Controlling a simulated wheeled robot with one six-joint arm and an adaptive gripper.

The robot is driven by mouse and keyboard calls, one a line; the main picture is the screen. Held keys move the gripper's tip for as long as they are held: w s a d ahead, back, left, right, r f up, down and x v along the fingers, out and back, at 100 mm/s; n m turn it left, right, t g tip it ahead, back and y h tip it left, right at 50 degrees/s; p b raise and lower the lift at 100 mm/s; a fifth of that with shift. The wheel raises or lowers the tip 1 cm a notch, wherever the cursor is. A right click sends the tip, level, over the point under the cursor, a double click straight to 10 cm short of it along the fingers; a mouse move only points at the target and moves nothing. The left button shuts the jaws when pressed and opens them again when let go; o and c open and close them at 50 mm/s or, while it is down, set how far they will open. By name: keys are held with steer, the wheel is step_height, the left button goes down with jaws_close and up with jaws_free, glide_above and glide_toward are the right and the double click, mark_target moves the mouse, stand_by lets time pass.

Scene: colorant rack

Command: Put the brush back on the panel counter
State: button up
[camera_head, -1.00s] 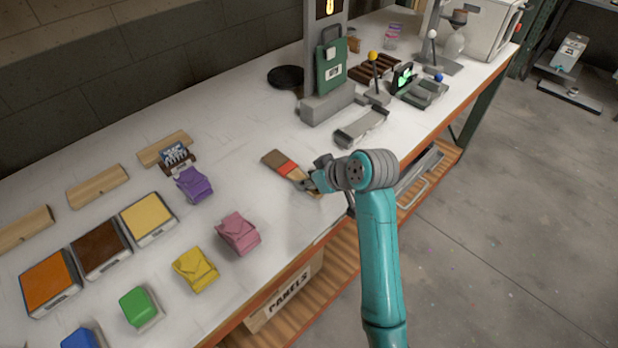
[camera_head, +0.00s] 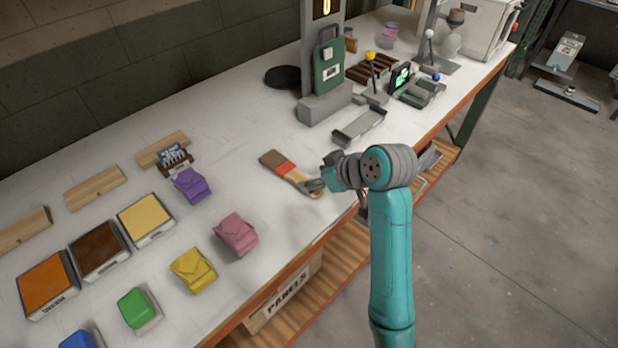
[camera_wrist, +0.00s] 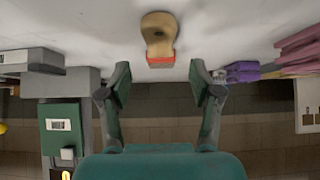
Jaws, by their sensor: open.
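The brush (camera_head: 282,167) lies flat on the white counter (camera_head: 235,125), near its front edge. It has a brown end, a red band and a pale wooden handle. My gripper (camera_head: 316,187) is at the handle end, to the right of the brush, and partly hides that end in the head view. In the wrist view the brush (camera_wrist: 158,32) is at the top centre. My gripper (camera_wrist: 158,76) is open there, its two fingers spread wide with nothing between them; the brush appears apart from both fingertips.
Pink (camera_head: 236,233) and yellow (camera_head: 193,269) packets sit left of the brush, with a purple one (camera_head: 190,185) farther back. A grey tray (camera_head: 359,127) and a green panel on a stand (camera_head: 328,66) are behind it. Bare counter surrounds the brush.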

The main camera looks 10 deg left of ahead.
steer(key=v, duration=0.7)
steer(key=shift+d+r, duration=0.2)
steer(key=shift+s, duration=0.1)
